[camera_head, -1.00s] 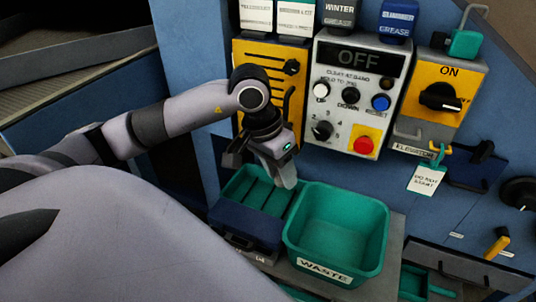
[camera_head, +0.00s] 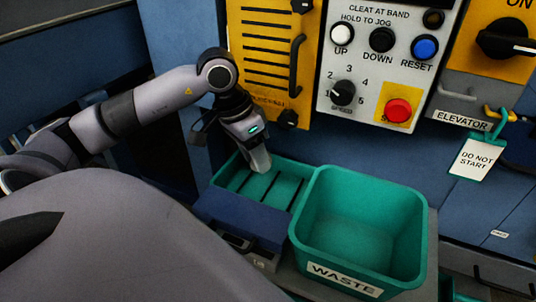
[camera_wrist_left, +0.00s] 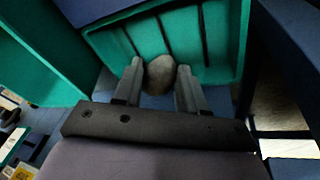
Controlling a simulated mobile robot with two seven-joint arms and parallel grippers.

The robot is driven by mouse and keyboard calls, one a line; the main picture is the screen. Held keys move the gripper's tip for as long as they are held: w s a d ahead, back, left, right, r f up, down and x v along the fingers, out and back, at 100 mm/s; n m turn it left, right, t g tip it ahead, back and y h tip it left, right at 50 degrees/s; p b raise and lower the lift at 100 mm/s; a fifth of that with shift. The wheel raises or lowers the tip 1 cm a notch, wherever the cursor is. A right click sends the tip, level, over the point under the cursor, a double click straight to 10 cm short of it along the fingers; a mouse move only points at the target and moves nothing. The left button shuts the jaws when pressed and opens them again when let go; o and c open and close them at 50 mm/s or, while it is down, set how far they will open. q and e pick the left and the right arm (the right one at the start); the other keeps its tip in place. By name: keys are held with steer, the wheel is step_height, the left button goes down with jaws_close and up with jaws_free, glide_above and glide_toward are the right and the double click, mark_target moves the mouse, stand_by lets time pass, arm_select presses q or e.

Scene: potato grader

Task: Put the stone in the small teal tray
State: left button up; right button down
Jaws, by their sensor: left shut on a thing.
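The small teal tray (camera_head: 288,170), shallow with dark slots across its floor, sits left of the waste bin. My left gripper (camera_head: 259,165) reaches down over the tray's back part. In the left wrist view the gripper (camera_wrist_left: 160,82) is shut on a rounded grey-brown stone (camera_wrist_left: 160,73), held between the two fingers. The tray (camera_wrist_left: 240,42) shows behind the stone there. The gap between stone and tray floor cannot be judged. The stone is hidden in the head view. My right gripper is out of view.
A deeper teal WASTE bin (camera_head: 308,225) stands directly right of the tray. A dark blue box (camera_head: 245,216) is at the tray's front. Behind are a yellow panel with a handle (camera_head: 296,65) and a control panel with a red button (camera_head: 397,110).

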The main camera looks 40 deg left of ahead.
mark_target(255, 170)
arm_select(q)
step_height(255, 170, down, 4)
steer(key=shift+r+b, duration=0.2)
steer(key=shift+b, duration=0.65)
steer(key=shift+f, duration=0.6)
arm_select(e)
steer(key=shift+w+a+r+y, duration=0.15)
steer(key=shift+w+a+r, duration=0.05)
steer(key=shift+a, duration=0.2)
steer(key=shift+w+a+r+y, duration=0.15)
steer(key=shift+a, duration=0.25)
arm_select(q)
steer(key=o, duration=1.2)
steer(key=shift+r, duration=0.35)
step_height(255, 170, up, 19)
steer(key=p, duration=0.5)
steer(key=shift+r, duration=0.2)
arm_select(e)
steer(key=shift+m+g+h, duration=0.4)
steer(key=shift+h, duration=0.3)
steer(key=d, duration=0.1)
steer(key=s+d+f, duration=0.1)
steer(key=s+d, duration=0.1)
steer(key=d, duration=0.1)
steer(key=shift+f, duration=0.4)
